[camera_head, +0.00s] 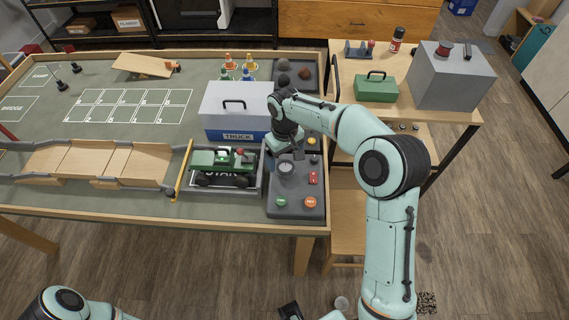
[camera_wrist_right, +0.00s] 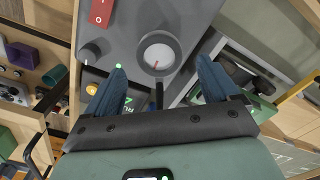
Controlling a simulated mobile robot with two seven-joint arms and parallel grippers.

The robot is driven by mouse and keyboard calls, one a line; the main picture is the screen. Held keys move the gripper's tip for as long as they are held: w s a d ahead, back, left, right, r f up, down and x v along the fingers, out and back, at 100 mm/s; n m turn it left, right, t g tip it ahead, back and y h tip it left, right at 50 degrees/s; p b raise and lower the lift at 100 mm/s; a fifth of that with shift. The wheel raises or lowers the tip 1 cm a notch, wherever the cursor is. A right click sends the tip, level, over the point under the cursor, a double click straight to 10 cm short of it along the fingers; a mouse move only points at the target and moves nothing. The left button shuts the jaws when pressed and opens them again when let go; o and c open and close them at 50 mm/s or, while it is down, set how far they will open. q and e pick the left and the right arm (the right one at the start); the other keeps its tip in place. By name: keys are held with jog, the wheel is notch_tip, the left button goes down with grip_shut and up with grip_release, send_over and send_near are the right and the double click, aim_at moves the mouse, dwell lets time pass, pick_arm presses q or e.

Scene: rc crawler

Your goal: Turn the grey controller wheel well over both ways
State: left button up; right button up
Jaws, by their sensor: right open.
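The grey controller (camera_head: 312,208) sits at the front right of the green-topped table. A round, pale-faced dial with a grey rim (camera_wrist_right: 157,54), which looks like the wheel, is on its upper part; a small red mark shows on its face. In the head view the dial (camera_head: 286,168) is partly covered by my right gripper (camera_head: 284,159). In the right wrist view my right gripper (camera_wrist_right: 163,78) is open, its two dark blue fingers apart on either side below the dial. I see no grip on it. My left arm enters at bottom left; its gripper is out of view.
The controller also carries a red switch (camera_head: 312,178), a green button (camera_head: 281,201) and an orange button (camera_head: 310,202). A green toy truck (camera_head: 222,166) stands in a tray just left. A grey-and-blue truck box (camera_head: 236,108) stands behind. A side table holds a green toolbox (camera_head: 376,88).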

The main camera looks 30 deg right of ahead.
aim_at(285, 165)
jog(key=shift+f, duration=1.75)
jog(key=c, duration=1.1)
jog(key=shift+o, duration=0.2)
jog(key=shift+m, duration=0.3)
jog(key=o, duration=1.1)
jog(key=shift+c, duration=0.2)
